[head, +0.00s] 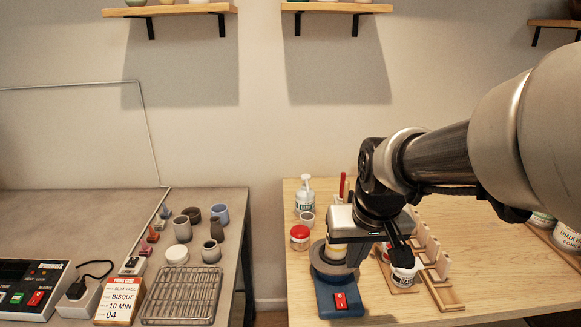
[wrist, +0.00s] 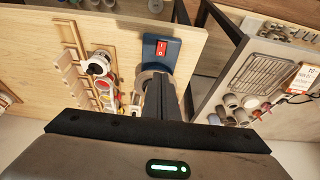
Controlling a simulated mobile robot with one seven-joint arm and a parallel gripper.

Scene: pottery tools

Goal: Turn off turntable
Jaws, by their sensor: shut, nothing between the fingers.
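The turntable has a blue base (head: 333,291) with a red rocker switch (head: 341,300) on its front. Its round grey wheel head (head: 320,259) is partly hidden behind my gripper. In the wrist view the blue base (wrist: 174,50) and the red switch (wrist: 161,48) show beyond the fingertips. My gripper (head: 403,258) is shut and empty, above the table and to the right of the turntable in the head view. In the wrist view the closed fingers (wrist: 161,84) point toward the turntable and hide part of its wheel. They appear apart from the switch. I cannot read the switch's position.
A white jar (head: 404,272) and wooden racks (head: 437,262) stand right of the turntable. A red-lidded jar (head: 300,237) and a pump bottle (head: 304,196) stand behind it. A grey table (head: 100,225) with pots, a wire rack (head: 181,296) and a controller is at left, across a gap.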

